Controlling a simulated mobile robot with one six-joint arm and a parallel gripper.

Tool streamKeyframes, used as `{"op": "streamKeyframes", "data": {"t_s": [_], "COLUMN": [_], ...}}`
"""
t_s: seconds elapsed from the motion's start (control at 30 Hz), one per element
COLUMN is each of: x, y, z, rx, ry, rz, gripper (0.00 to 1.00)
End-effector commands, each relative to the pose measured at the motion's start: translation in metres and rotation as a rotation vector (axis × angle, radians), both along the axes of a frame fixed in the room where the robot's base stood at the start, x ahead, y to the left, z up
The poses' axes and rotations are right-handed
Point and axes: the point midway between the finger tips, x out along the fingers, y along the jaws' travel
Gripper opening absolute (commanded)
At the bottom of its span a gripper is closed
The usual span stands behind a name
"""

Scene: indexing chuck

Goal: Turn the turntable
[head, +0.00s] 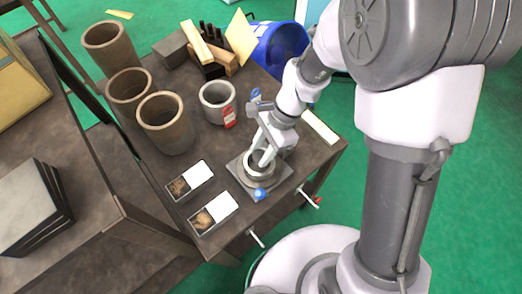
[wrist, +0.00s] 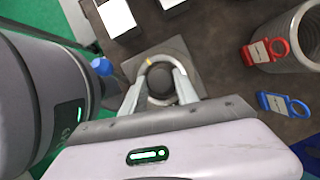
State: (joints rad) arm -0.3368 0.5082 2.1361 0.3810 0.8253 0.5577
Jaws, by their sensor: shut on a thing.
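The turntable (head: 243,172) is a grey square plate with a round ring-shaped chuck on it, near the front edge of the brown table. In the wrist view its plate (wrist: 188,58) and round ring (wrist: 160,62) show beyond my fingers. My gripper (head: 265,160) reaches down onto the ring from above. In the wrist view my gripper (wrist: 160,85) has its two fingers apart, one at each side of the ring, shut on it. A small yellow mark shows on the ring's rim. A blue knob (head: 260,194) sits at the plate's front corner. The ring's near side is partly hidden.
Several brown pots (head: 165,122) stand at the left. Handles (head: 308,198) stick out from the table's front.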

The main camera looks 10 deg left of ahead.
Motion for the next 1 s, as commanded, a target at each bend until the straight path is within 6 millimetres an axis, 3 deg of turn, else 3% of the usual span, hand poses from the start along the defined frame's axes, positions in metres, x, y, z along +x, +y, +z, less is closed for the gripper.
{"op": "streamKeyframes", "data": {"t_s": [0.13, 0.17, 0.23, 0.53, 0.63, 1.0], "x": [0.000, 0.000, 0.000, 0.000, 0.003, 0.030], "y": [0.000, 0.000, 0.000, 0.000, -0.003, -0.039], "z": [0.000, 0.000, 0.000, 0.001, 0.013, 0.124], "rx": [-0.001, -0.001, -0.001, 0.000, 0.001, 0.001], "ry": [0.001, 0.001, 0.001, 0.001, -0.001, -0.003], "rz": [0.002, 0.003, 0.003, 0.004, 0.003, 0.001], "gripper": [0.00, 0.42, 0.56, 0.57, 0.57, 0.57]}}
